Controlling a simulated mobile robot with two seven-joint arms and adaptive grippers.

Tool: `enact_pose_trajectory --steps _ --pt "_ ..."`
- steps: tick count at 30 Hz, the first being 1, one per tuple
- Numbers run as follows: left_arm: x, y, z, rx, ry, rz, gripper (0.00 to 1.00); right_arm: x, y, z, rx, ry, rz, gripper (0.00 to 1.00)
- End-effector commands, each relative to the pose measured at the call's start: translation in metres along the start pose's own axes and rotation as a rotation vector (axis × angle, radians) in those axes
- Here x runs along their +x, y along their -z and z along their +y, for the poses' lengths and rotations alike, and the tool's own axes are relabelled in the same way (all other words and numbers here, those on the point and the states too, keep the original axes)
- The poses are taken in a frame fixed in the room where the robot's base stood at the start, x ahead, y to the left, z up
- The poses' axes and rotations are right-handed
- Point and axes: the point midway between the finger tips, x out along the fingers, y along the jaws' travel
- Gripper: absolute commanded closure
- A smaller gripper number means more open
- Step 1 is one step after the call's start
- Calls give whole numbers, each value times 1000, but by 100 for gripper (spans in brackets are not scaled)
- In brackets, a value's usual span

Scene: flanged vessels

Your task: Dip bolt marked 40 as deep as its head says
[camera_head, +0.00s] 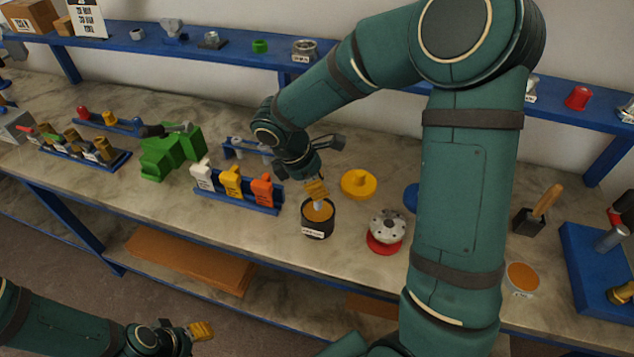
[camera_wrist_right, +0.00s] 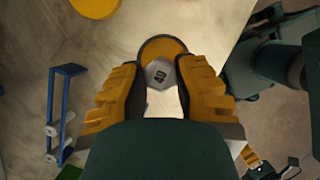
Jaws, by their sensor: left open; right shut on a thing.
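The bolt marked 40 (camera_wrist_right: 160,73) has a pale hexagonal head with a dark "40" on it. My right gripper (camera_head: 318,190) is shut on this bolt and holds it head up over a dark pot (camera_head: 317,231) with amber contents and a white label. The grey shank (camera_head: 319,205) shows below the fingers at the pot's mouth; I cannot tell whether its tip is in the contents. In the right wrist view the fingers flank the head, with the amber surface (camera_wrist_right: 160,47) beyond it. My left gripper (camera_head: 202,331) is open and empty, low in front of the bench.
White, yellow and orange bottles (camera_head: 231,182) stand in a blue rack left of the pot. A yellow disc (camera_head: 358,183) lies behind it, and a flanged vessel (camera_head: 387,226) on a red base stands to its right. A pale cup of amber contents (camera_head: 522,277) is further right.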

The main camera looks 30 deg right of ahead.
Motion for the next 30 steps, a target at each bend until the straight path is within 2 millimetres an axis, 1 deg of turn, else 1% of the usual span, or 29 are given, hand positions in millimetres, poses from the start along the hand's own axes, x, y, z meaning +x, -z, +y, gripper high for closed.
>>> enact_pose_trajectory --steps 30 --pt "13 -2 -5 0 0 0 53 18 7 0 0 -1 0 100"
